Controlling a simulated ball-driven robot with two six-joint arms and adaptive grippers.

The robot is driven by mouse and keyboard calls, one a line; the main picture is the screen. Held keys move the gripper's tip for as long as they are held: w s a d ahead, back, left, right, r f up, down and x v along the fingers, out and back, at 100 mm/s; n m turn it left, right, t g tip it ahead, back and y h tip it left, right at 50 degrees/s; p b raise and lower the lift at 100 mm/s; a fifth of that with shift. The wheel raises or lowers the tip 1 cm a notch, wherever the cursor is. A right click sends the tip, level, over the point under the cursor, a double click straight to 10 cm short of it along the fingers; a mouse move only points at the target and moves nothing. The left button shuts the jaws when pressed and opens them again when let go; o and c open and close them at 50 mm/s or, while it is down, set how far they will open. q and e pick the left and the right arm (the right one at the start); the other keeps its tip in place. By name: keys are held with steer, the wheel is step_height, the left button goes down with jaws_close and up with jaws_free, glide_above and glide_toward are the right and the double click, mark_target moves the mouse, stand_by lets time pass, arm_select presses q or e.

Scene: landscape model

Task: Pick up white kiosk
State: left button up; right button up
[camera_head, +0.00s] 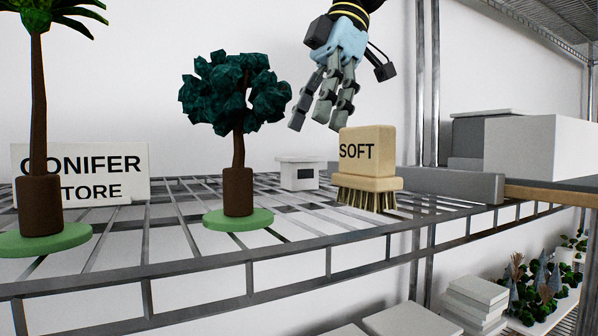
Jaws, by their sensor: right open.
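The white kiosk (299,174) is a small white block with a flat overhanging roof and a dark window. It stands upright on the wire shelf (318,263), between the round-crowned tree model and the brush. My right gripper (322,122) hangs from above, fingers pointing down and left. It is open and empty, and in the picture it appears above and to the right of the kiosk, apart from it. My left gripper is not in view.
A brush marked SOFT (370,160) stands right of the kiosk. A tree model (238,190) is at its left, with a palm model (40,205) and a CONIFER STORE sign (120,160) farther left. A grey bar (450,185) and white block (540,148) are at right.

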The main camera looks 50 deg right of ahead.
mark_target(299, 161)
steer(key=x, duration=0.7)
steer(key=shift+d, duration=0.15)
steer(key=shift+s, duration=0.1)
steer(key=shift+c, duration=0.4)
steer(key=c, duration=0.8)
